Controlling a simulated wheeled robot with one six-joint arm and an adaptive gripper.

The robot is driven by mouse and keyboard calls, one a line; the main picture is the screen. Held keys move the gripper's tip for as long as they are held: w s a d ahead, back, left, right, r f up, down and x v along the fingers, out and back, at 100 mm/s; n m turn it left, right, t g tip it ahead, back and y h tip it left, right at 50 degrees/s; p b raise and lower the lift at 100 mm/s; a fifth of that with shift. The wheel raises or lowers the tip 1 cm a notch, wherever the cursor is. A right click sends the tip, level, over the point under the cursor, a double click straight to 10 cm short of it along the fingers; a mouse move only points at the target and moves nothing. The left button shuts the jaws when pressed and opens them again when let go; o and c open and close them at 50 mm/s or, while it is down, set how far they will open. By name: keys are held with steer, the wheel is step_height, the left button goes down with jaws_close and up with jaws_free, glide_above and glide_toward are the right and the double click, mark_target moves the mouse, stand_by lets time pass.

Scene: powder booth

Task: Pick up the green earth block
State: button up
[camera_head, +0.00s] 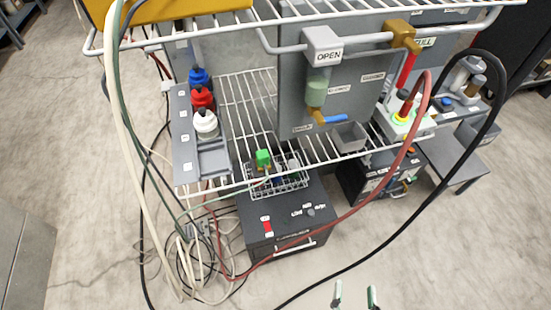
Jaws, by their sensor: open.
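The green earth block (263,158) is a small bright green piece. It sits in or on a small white wire basket (290,184) at the front edge of the wire shelf. A little yellow and blue shows beside and below it in the basket, too small to make out. My gripper (355,295) is at the bottom edge of the picture, with only its two fingertips showing. The fingertips are apart with nothing between them. They are below and to the right of the block in the picture, well away from it.
A grey rack (186,150) holds blue, red and white bottles left of the basket. A panel with an OPEN sign (324,45) stands behind. A red hose (350,212) and black cable (400,228) loop across the front. A dark box (283,215) stands below.

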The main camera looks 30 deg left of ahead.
steer(key=w+a+r+n+g+y, duration=0.1)
steer(key=w+a+r+y, duration=0.15)
steer(key=a, duration=0.35)
steer(key=w+a+r+n+y, duration=0.1)
steer(key=w+a+n, duration=0.15)
steer(key=a, duration=0.25)
steer(key=n+g+y, duration=0.2)
steer(key=y, duration=0.2)
glide_toward(264, 159)
steer(key=x, duration=0.5)
steer(key=shift+w+r, duration=0.1)
steer(key=shift+x, duration=3.05)
steer(key=shift+a, duration=0.1)
steer(key=c, duration=1.1)
